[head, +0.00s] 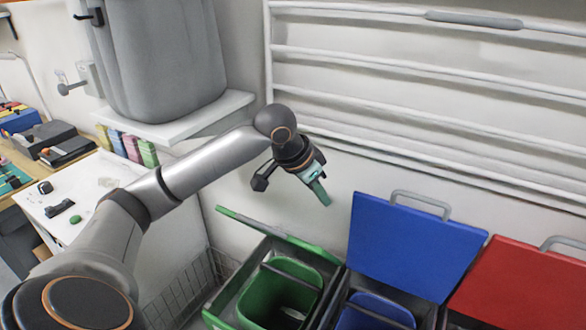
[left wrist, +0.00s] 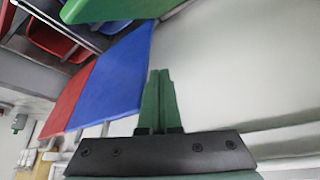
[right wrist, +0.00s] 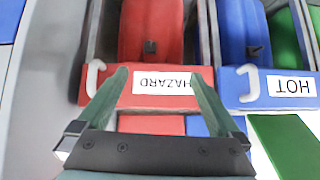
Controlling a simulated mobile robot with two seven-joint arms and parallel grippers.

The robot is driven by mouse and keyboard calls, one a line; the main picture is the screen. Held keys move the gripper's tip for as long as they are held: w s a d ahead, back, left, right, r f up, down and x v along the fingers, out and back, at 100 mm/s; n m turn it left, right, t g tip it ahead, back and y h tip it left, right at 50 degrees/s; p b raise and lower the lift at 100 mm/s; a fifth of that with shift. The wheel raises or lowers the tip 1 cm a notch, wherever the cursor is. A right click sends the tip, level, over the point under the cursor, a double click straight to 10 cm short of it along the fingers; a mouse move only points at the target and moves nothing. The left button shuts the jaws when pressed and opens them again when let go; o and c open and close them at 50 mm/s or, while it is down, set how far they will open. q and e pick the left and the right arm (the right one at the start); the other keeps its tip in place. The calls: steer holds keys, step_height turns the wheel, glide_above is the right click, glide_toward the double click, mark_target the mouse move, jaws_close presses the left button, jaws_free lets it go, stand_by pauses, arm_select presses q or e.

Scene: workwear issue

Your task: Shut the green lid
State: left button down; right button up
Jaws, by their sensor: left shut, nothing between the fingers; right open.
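The green lid (head: 280,236) stands partly raised, tilted over the open green bin (head: 270,296) in the head view. Its edge also shows at the top of the left wrist view (left wrist: 112,9). My left gripper (head: 322,196) is shut and empty, above the lid's right end in the head view and apart from it. Its closed green fingers show in the left wrist view (left wrist: 158,100). My right gripper (right wrist: 162,82) is open and empty, over a red panel labelled HAZARD (right wrist: 160,84); it is out of the head view. A green panel (right wrist: 286,145) shows at lower right there.
The blue lid (head: 415,245) and red lid (head: 525,285) stand raised to the right of the green one. A white rail rack (head: 420,75) is on the wall behind. A wire basket (head: 180,295) is left of the green bin. A shelf (head: 190,118) holds a grey container (head: 160,60).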

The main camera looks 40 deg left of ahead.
arm_select(q)
step_height(320, 180, up, 10)
steer(key=p, duration=0.2)
steer(key=shift+p, duration=0.3)
steer(key=shift+a, duration=0.1)
stand_by(0.6)
